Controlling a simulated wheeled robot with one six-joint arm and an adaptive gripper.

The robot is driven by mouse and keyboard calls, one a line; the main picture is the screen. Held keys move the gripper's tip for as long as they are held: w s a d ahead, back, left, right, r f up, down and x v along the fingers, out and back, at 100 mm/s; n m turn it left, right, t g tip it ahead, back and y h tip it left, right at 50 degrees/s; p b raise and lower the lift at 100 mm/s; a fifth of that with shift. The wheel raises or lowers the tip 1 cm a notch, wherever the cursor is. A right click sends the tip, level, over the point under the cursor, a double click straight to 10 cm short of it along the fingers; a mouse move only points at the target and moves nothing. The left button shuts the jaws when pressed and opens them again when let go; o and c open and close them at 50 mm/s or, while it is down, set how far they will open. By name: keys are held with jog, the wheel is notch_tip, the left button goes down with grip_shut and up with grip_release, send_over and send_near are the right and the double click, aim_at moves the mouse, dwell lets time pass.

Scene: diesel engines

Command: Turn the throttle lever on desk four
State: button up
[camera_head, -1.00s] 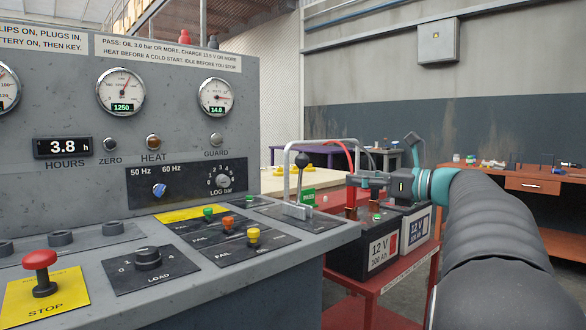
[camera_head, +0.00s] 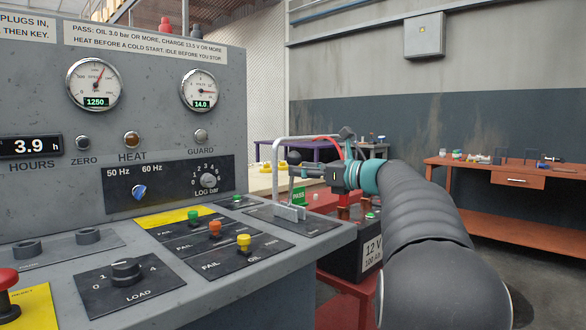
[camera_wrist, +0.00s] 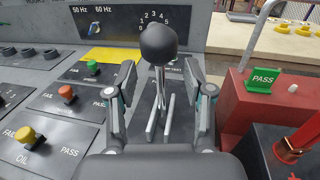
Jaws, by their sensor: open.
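The throttle lever has a black ball knob (camera_wrist: 158,44) on a thin metal stem, rising from a slotted metal bracket on the desk's right end. The knob (camera_head: 294,157) and bracket (camera_head: 289,212) also show in the head view; the stem is partly hard to make out there. My gripper (camera_wrist: 161,72) is open, one finger on each side of the lever in the wrist view, with visible gaps to the stem. In the head view my gripper (camera_head: 301,171) reaches in from the right at knob height. Whether it touches the lever cannot be told.
The grey desk carries green, orange and yellow knobs (camera_head: 215,229), a load dial (camera_head: 126,270) and a red stop button (camera_head: 6,280). A metal rail (camera_head: 276,160) stands near the lever. A battery (camera_head: 366,253) on a red stand and a green PASS sign (camera_wrist: 262,79) are at right.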

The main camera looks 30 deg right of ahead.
jog(key=shift+x, duration=1.65)
grip_shut()
